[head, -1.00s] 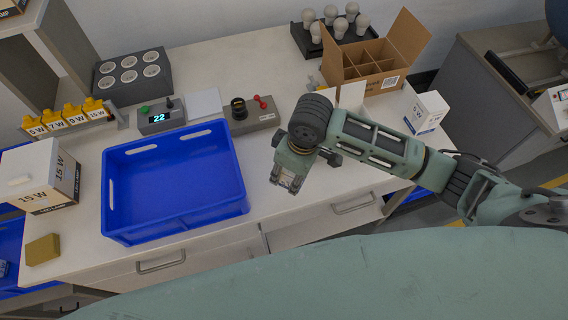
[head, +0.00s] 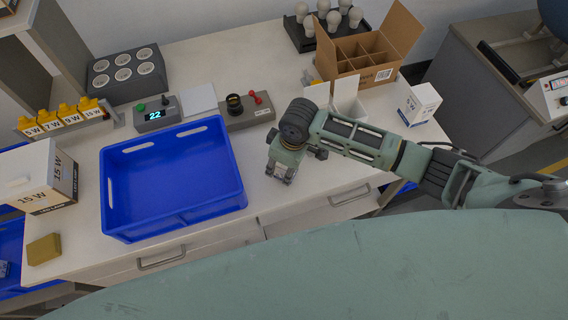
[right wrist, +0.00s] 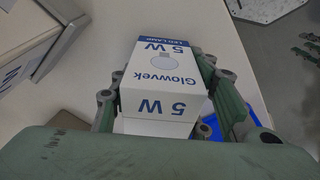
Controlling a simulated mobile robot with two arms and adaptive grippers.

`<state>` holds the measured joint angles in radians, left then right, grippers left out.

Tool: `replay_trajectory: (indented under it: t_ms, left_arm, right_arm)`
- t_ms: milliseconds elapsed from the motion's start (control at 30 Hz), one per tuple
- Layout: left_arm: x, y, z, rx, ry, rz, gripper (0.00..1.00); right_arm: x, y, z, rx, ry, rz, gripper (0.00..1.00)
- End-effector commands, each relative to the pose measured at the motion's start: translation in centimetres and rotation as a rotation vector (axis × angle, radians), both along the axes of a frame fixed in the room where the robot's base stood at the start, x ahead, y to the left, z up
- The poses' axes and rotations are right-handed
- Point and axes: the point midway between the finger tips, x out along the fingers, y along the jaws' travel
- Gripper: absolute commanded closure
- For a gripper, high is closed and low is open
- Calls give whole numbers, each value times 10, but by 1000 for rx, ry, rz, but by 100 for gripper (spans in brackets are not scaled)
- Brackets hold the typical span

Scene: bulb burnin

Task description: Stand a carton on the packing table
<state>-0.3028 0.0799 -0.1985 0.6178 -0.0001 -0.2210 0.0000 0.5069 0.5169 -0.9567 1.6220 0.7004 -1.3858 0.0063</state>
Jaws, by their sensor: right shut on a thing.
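My right gripper (head: 282,174) hangs above the front of the white packing table (head: 305,192), just right of the blue tray. In the head view I cannot make out this carton at the gripper. Another white carton with a blue band (head: 419,104) stands at the table's right end. A larger 15 W carton (head: 45,178) is at the left end. My left gripper is not in view.
The blue tray (head: 172,222) is empty. Behind it are a display unit (head: 156,115) reading 22, a grey socket block (head: 126,73) and a switch box (head: 248,113). An open brown divided box (head: 370,60) and a bulb rack (head: 328,30) stand at the back right.

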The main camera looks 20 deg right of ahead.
Motion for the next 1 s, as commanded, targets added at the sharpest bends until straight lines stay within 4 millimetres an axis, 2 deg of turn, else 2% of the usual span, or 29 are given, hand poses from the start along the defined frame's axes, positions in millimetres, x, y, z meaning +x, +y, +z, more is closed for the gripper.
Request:
replay_trajectory:
  t_ms: [33, 67, 233, 533, 667, 767, 1000]
  left_arm:
    - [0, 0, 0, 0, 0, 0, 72]
    - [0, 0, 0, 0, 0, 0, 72]
    - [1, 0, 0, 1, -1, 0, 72]
    - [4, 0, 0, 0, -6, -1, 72]
    - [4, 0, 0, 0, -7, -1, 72]
    - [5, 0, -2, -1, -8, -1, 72]
    - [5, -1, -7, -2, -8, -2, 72]
  right_arm:
    - [0, 0, -2, 1, 1, 0, 84]
    - [0, 0, -2, 0, 0, 0, 54]
    - [0, 0, -1, 0, 0, 0, 39]
    - [0, 0, -1, 0, 0, 0, 38]
    - [0, -1, 7, 1, -1, 0, 38]
    - [-1, -2, 21, 1, -4, 1, 38]
    - [-6, -8, 73, 2, -4, 0, 38]
